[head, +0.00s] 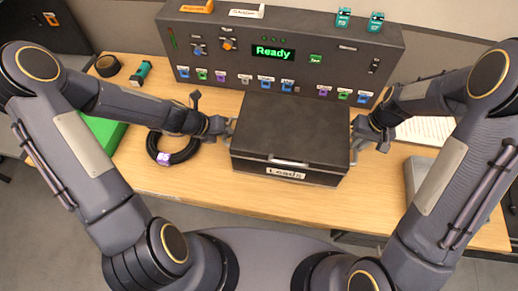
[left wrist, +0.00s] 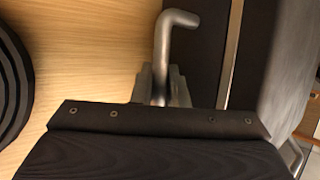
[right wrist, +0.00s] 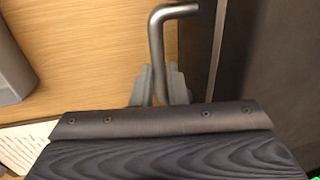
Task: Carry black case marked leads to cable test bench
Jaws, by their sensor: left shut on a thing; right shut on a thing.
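The black case (head: 291,133) marked "Leads" is at the middle of the wooden bench (head: 200,210), in front of the tester panel. Its lid is shut, and its front latch and label face me. My left gripper (head: 228,128) is at the case's left side, shut on the metal side handle (left wrist: 163,50). My right gripper (head: 358,136) is at the right side, shut on the other metal handle (right wrist: 156,45). The case looks level; I cannot tell whether its underside touches the bench. The cable test bench carries a panel (head: 345,47) with a green "Ready" display.
A coiled black cable (head: 168,157) tagged 65 lies left of the case. A green item (head: 103,131), a tape roll (head: 107,66) and a small teal tool (head: 141,73) lie farther left. Paper (head: 425,129) and a grey object (head: 416,178) are at the right. Bench front is clear.

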